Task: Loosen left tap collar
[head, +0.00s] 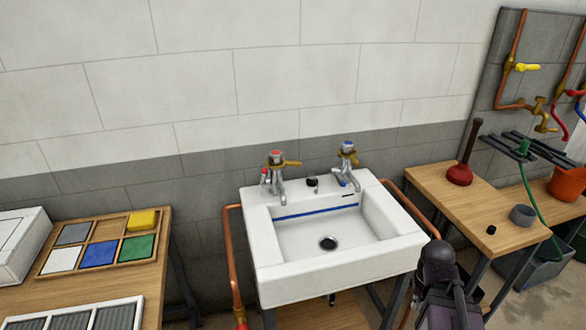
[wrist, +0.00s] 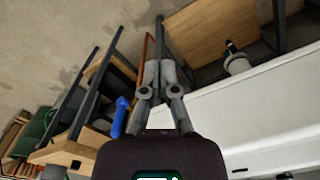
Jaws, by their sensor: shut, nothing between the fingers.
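The left tap (head: 277,178) stands on the back left of the white sink (head: 262,250). It is chrome with a red-marked top, a brass lever pointing right and a small red piece low at its left side. Its collar is too small to make out clearly. The right tap (head: 347,165) is similar, with a blue-marked top. My gripper (wrist: 160,68) is shut and empty in the wrist view, with the white sink's side to its right. Neither tap shows clearly in the wrist view. In the head view my arm is at the sink's front right, well away from the left tap.
Copper pipes (head: 232,262) run down beside the sink. A left bench holds a tray of coloured squares (head: 50,272). The right bench (head: 440,197) carries a red plunger (head: 460,173) and a grey cup (head: 523,214). The basin is empty around its drain (head: 328,243).

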